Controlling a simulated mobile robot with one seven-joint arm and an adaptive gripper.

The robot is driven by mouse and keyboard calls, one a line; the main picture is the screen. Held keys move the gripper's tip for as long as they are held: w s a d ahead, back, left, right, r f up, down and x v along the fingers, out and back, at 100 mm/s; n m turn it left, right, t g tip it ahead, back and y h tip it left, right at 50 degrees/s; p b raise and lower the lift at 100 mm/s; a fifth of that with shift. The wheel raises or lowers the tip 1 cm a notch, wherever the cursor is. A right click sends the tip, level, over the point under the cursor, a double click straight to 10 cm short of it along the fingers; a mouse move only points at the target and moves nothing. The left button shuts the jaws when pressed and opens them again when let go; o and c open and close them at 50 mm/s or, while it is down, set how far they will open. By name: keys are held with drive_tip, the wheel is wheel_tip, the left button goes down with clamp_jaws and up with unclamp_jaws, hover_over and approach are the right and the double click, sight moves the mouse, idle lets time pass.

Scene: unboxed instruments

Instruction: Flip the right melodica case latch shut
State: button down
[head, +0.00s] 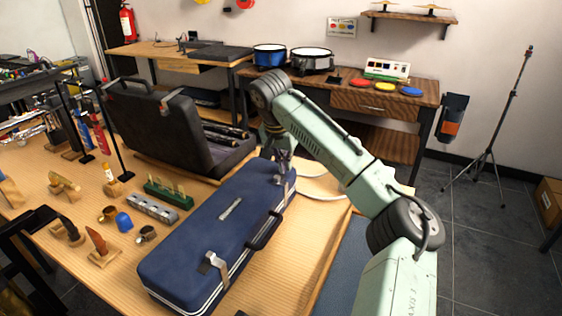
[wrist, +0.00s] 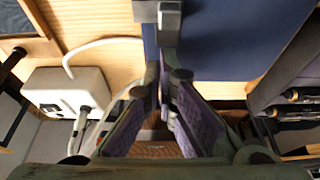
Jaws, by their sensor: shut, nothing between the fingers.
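The blue melodica case (head: 205,230) lies closed-lidded on the wooden table, with a dark handle (head: 264,230) on its front side. One silver latch (head: 216,264) shows at the near end. The right latch is at the far end, partly hidden by my gripper (head: 284,168) in the head view. In the wrist view the silver right latch (wrist: 169,18) is at the top centre, at the edge of the blue case (wrist: 230,38). My gripper (wrist: 164,75) is shut and empty, its fingertips just below the latch. I cannot tell whether they touch it or how far the latch is turned.
An open black case (head: 160,125) stands behind the blue case. A green block (head: 168,193), a grey block (head: 152,209) and small stands are to its left. A white box with a cable (wrist: 65,88) is beside the gripper in the wrist view. Bare wood lies right of the case.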

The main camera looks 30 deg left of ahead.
drive_tip(key=shift+w+r+p, duration=0.25)
drive_tip(key=shift+w+p, duration=0.2)
drive_tip(key=shift+w, duration=0.55)
drive_tip(key=b+v, duration=0.2)
drive_tip(key=v, duration=0.7)
drive_tip(key=shift+s+r, duration=0.2)
drive_tip(key=shift+r, duration=0.05)
drive_tip(key=shift+a, duration=0.1)
